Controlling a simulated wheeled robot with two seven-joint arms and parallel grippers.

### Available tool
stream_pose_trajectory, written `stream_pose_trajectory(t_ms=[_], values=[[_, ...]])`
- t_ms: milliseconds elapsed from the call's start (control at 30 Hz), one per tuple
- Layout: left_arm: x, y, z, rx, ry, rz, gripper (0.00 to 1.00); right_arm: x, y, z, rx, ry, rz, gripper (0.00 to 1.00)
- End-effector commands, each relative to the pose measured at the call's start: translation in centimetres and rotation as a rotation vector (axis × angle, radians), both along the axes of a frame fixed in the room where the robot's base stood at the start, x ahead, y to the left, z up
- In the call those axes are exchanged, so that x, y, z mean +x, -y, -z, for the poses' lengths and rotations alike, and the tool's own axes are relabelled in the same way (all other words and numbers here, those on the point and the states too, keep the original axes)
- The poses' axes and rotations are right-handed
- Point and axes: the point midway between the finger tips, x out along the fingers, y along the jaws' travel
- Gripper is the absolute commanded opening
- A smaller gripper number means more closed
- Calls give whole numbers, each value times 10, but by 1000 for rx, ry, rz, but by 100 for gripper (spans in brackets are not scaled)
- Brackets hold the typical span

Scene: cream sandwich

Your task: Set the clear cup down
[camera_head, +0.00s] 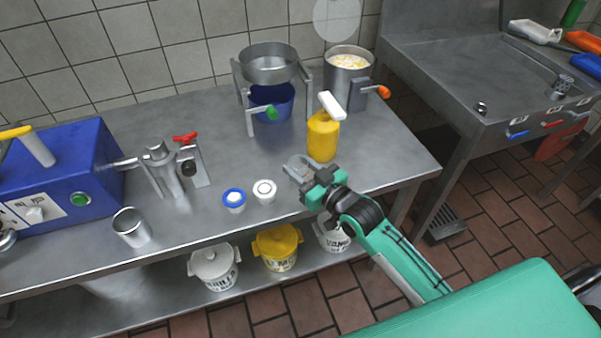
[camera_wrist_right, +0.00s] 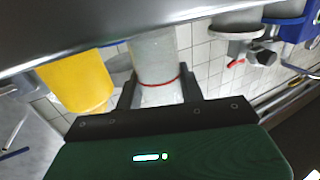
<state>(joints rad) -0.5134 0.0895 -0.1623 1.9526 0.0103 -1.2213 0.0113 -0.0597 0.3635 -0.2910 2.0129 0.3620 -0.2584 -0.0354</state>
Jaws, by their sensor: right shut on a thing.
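My right gripper (camera_head: 312,180) is shut on the clear cup (camera_head: 297,167) above or at the front right part of the steel table (camera_head: 225,158). In the right wrist view the clear cup (camera_wrist_right: 153,58), with a red line around it, sits between the two fingers of the right gripper (camera_wrist_right: 157,92). That view is upside down, with the dark table surface along its top and the cup's far end close to it. I cannot tell whether the cup touches the table. My left gripper is not in view.
A yellow bottle (camera_head: 322,137) stands just behind the cup. Two small tubs, one blue-rimmed (camera_head: 234,201) and one white (camera_head: 265,192), stand to its left. A steel cup (camera_head: 131,227), a blue machine (camera_head: 70,165), a strainer stand (camera_head: 268,65) and a pot (camera_head: 347,80) are also on the table.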

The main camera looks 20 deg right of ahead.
Motion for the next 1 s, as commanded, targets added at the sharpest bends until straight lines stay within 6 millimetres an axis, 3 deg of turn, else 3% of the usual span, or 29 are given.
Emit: stream_pose_trajectory(t_ms=[100,500,533,633,1000], values=[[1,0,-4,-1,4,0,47,0,0,14,-2,-1,0,13],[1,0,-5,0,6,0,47,0,0,19,-1,0,0,13],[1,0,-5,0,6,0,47,0,0,18,-1,0,0,43],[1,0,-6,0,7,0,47,0,0,18,-1,0,0,61],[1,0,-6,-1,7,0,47,-2,1,15,-1,0,0,61]])
